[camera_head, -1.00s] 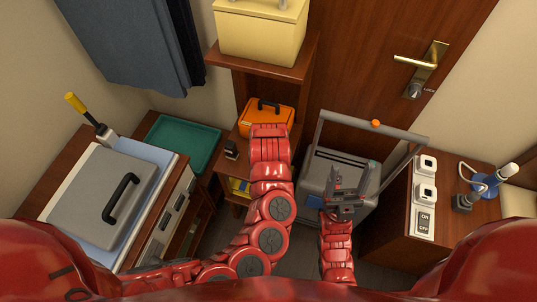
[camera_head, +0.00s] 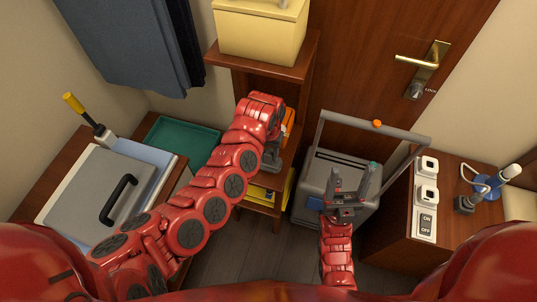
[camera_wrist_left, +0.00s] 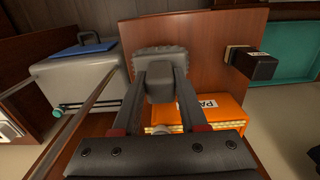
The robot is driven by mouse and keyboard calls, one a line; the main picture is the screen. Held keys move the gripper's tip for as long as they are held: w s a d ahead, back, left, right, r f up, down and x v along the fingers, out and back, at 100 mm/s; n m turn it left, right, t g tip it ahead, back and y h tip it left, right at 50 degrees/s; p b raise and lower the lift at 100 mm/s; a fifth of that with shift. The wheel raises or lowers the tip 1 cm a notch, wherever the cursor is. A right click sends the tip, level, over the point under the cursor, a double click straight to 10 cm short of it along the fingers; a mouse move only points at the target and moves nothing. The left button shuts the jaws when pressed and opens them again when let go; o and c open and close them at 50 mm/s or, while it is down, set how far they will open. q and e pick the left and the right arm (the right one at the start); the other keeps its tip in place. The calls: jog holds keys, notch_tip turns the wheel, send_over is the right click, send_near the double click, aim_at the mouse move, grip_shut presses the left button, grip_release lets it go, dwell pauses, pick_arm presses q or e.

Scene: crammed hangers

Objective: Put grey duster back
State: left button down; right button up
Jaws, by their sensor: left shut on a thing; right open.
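My left gripper (camera_head: 272,155) is at the front of the wooden shelf unit, beside the orange case. In the left wrist view my left gripper (camera_wrist_left: 160,80) is shut on a grey block-like piece with a wide ridged edge (camera_wrist_left: 160,60), which looks like the grey duster. The duster stands out in front of a brown wooden panel; whether it touches the panel I cannot tell. In the head view the arm hides most of it. My right gripper (camera_head: 354,180) is open and empty, in front of the grey wheeled box.
The orange case (camera_wrist_left: 222,112) lies on the shelf beneath my left gripper. A small black holder (camera_wrist_left: 255,64) sticks out from the panel's right side. The grey box (camera_head: 312,185) with its tall handle stands right of the shelf. A teal tray (camera_head: 180,140) lies left.

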aim_at(267, 164)
pick_arm(q)
jog(key=shift+w+a, duration=0.1)
jog(key=shift+w, duration=0.45)
jog(key=shift+w+f, duration=0.15)
jog(key=shift+w, duration=0.05)
jog(key=shift+f, duration=0.9)
jog(key=shift+f+p, duration=0.15)
jog(key=shift+p, duration=0.45)
jog(key=shift+f, duration=0.25)
jog(key=shift+f, duration=0.35)
jog(key=shift+c, duration=2.2)
grip_release()
jog(key=shift+r, duration=0.1)
